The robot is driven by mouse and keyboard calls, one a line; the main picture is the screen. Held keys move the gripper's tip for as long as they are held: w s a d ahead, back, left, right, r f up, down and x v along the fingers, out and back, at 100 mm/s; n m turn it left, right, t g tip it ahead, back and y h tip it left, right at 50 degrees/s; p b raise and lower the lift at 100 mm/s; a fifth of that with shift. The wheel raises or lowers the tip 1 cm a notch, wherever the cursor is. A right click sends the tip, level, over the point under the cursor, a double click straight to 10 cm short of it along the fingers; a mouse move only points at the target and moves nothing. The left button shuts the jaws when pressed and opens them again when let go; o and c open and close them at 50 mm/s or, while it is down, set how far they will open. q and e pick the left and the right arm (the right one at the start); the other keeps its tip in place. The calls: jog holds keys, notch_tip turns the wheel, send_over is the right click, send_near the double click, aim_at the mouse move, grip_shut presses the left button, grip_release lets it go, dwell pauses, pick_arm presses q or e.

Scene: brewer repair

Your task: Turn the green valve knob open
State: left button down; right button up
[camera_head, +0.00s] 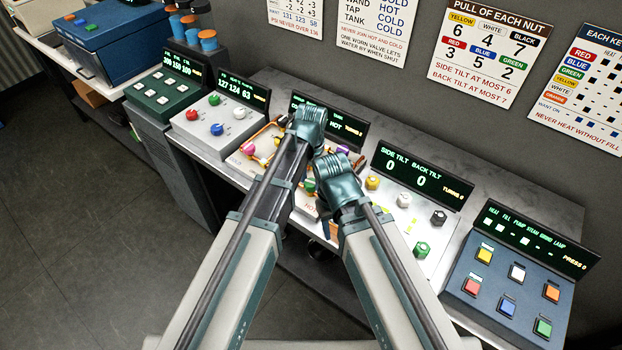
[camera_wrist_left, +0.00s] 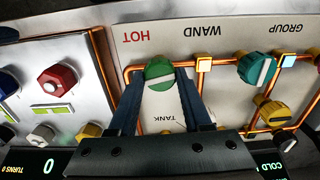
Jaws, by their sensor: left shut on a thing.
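The green valve knob (camera_wrist_left: 160,68) sits on the pale valve panel (camera_wrist_left: 190,22), just below the HOT and WAND labels in the left wrist view. Its white mark runs slightly slanted across the picture. My left gripper (camera_wrist_left: 160,82) is shut on the knob, with one dark finger on each side. In the head view a small part of the green knob (camera_head: 309,185) shows between my two arms; my left arm's links hide most of the fingers.
On the valve panel are a teal knob (camera_wrist_left: 257,68), a yellow knob (camera_wrist_left: 271,111) and raised orange pipe lines. The tilt panel with a red knob (camera_wrist_left: 57,79) is beside it. A blue button panel (camera_head: 500,285) stands at the right; a knob panel (camera_head: 215,130) lies left.

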aim_at(311, 182)
pick_arm(q)
jog(key=shift+m, duration=1.1)
jog(key=shift+c, duration=1.7)
grip_release()
jog(key=shift+r, duration=0.1)
notch_tip(311, 182, up, 14)
jog(key=p, duration=1.4)
jog(key=shift+f, duration=0.25)
